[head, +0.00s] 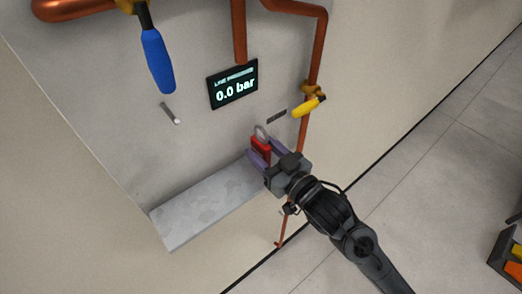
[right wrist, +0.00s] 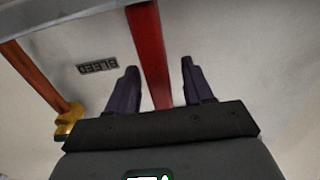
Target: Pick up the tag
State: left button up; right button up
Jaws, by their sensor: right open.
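The tag (head: 261,146) looks like a red piece with a grey loop at its top, in front of the wall panel just above the right end of the shelf. My right gripper (head: 265,151) is open, with its purple fingers on either side of the red piece. In the right wrist view, the red piece (right wrist: 149,50) is a long strip running between the two open fingers (right wrist: 158,72). Gaps show between it and both fingers. Its lower end is hidden behind the gripper body. My left gripper is in neither view.
A grey shelf (head: 205,208) juts out below the panel. A blue-handled valve (head: 157,62), a small peg (head: 170,114), a pressure display (head: 233,84) reading 0.0 bar and a yellow-handled valve (head: 308,107) on a copper pipe are nearby. A small label (right wrist: 97,67) is on the wall.

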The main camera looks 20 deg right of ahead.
aim_at(256, 144)
jog(key=shift+p+x, duration=0.4)
jog(key=shift+x, duration=1.3)
jog(key=shift+c, duration=0.3)
grip_shut()
